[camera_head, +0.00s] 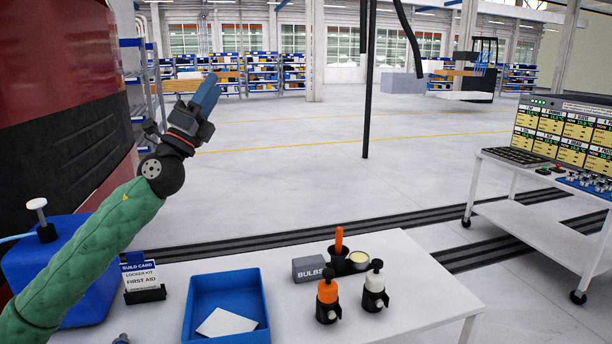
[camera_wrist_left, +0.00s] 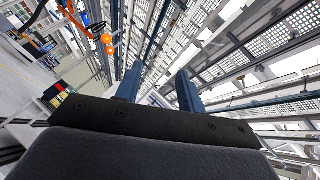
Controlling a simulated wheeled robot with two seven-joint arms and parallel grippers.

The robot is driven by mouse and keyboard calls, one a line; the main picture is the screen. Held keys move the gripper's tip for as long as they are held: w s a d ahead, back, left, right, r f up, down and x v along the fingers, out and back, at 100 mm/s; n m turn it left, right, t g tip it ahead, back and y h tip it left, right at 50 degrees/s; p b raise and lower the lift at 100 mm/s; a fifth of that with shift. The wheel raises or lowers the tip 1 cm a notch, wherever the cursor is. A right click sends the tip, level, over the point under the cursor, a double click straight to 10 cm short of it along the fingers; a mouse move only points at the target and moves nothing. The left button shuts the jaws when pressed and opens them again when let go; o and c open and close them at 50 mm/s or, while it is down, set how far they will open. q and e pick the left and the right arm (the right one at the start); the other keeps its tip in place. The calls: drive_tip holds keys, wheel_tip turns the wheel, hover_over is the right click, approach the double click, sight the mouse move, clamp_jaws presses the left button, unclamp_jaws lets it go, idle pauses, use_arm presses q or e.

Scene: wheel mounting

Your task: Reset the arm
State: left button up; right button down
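My left arm, in a green sleeve, reaches up from the lower left in the head view. My left gripper (camera_head: 208,90) is raised in the air above and behind the white table (camera_head: 420,290), with its blue fingers pointing up and to the right. In the left wrist view, the two fingers of the left gripper (camera_wrist_left: 160,82) stand apart with nothing between them. The left gripper touches nothing. My right gripper is in neither view.
On the table are a blue tray (camera_head: 262,318) with a white card (camera_head: 226,323), a grey bulbs box (camera_head: 307,269), two bottles (camera_head: 327,293) (camera_head: 373,292) and a card stand (camera_head: 141,277). A dark red panel (camera_head: 60,90) stands left. A white cart (camera_head: 535,223) stands right.

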use_arm(q)
drive_tip(key=w+a+f+n+y, duration=0.1)
drive_tip(key=a+f+n+y, duration=0.3)
drive_tip(key=f+n+y, duration=0.55)
drive_tip(key=a+f+n+y, duration=0.3)
drive_tip(key=f+n+y, duration=0.2)
drive_tip(key=n+y, duration=0.95)
drive_tip(key=s+d+f+n+g+h, duration=0.1)
drive_tip(key=s+f+n+g+h, duration=0.2)
drive_tip(key=f, duration=0.8)
drive_tip(key=s+d+f+n+g+h, duration=0.1)
drive_tip(key=s+d+f+n+g, duration=0.3)
drive_tip(key=f, duration=0.7)
drive_tip(key=s+d+f+m+g+h, duration=0.15)
drive_tip(key=s+f+g, duration=0.25)
drive_tip(key=s+f, duration=0.55)
drive_tip(key=s+d+f+g+h, duration=0.25)
drive_tip(key=s+f, duration=0.35)
drive_tip(key=f, duration=0.6)
drive_tip(key=s+d+f+g, duration=0.1)
drive_tip(key=s+f+g, duration=0.2)
drive_tip(key=s+f, duration=0.5)
drive_tip(key=s+d+f+n+g, duration=0.1)
drive_tip(key=s+d+f+g, duration=0.1)
drive_tip(key=s+f, duration=0.7)
drive_tip(key=s+g, duration=0.1)
drive_tip(key=s, duration=0.6)
drive_tip(key=shift+s+d+f+h, duration=0.15)
drive_tip(key=shift+h, duration=0.25)
drive_tip(key=shift+n, duration=0.25)
